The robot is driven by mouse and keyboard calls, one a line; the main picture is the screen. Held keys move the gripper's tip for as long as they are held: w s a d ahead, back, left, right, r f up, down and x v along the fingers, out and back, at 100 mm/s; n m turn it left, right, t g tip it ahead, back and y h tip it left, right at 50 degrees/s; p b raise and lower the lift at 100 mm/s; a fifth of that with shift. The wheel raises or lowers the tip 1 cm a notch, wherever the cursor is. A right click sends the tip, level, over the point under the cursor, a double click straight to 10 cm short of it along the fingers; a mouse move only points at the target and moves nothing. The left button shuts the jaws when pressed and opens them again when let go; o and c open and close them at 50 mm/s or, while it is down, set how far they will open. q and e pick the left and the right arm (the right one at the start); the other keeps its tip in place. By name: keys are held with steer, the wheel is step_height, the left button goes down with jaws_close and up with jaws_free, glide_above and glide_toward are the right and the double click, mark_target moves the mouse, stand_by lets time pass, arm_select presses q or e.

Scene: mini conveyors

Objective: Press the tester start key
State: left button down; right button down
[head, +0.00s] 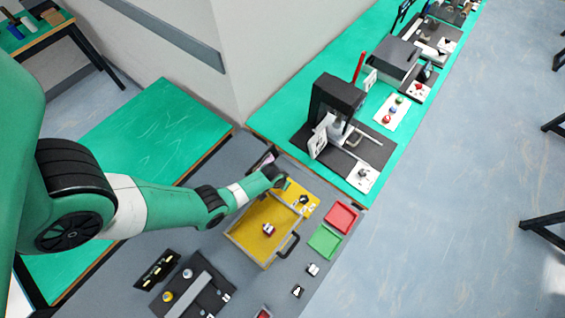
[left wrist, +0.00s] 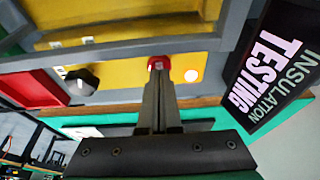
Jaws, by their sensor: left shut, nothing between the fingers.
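The yellow tester (head: 248,239) stands on the grey table in the head view, with a clear-framed tray area and a black handle. A small red and white part (head: 268,229) lies in it. In the left wrist view a red key (left wrist: 158,61) is on the yellow panel (left wrist: 125,75), beside a glowing pale lamp (left wrist: 191,75) and a black knob (left wrist: 82,79). My left gripper (left wrist: 159,78) is shut and empty, its fingertips at the red key; I cannot tell whether they touch it. In the head view the gripper (head: 284,184) hides the key.
An "INSULATION TESTING" sign (left wrist: 272,80) stands close beside my gripper. A red bin (head: 341,216) and a green bin (head: 325,241) sit right of the tester. A black fixture (head: 198,290) is at the front. A black machine (head: 335,100) stands on the green bench behind.

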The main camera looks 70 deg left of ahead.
arm_select(q)
steer(key=shift+s+d+f, duration=0.2)
steer(key=shift+s+f, duration=0.4)
steer(key=shift+f, duration=0.25)
steer(key=r+p, duration=0.1)
steer(key=r, duration=0.1)
steer(key=r+p, duration=0.3)
steer(key=p, duration=0.1)
steer(key=shift+w+a+r, duration=0.15)
steer(key=shift+w+r, duration=0.25)
steer(key=p+v, duration=0.7)
steer(key=v, duration=0.2)
steer(key=shift+r+p, duration=0.35)
steer(key=shift+r, duration=0.1)
steer(key=shift+w, duration=0.15)
